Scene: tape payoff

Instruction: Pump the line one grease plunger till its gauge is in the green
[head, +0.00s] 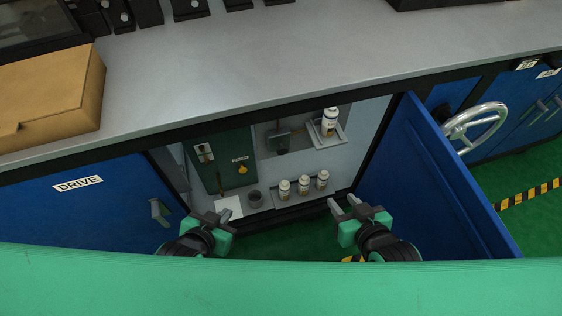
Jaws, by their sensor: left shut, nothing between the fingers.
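I cannot make out a labelled line one plunger or a gauge reading at this size. Inside the open cabinet, a dark green panel (221,163) on the left bears a small white plate with a switch-like part (204,152) and a yellow knob (242,170). To its right, a grey fitting (280,138) is on the back wall. My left gripper (215,215) is shut and empty, in front of the cabinet's lower left. My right gripper (344,203) is in front of the lower right, near the open door, fingers apart and empty.
Several white bottles (303,186) stand in a low tray beside a dark cup (255,198); another bottle (329,122) is on a small shelf. A blue door (425,175) stands open at the right. The grey counter (250,60) overhangs the cabinet; a cardboard box (50,95) sits on it.

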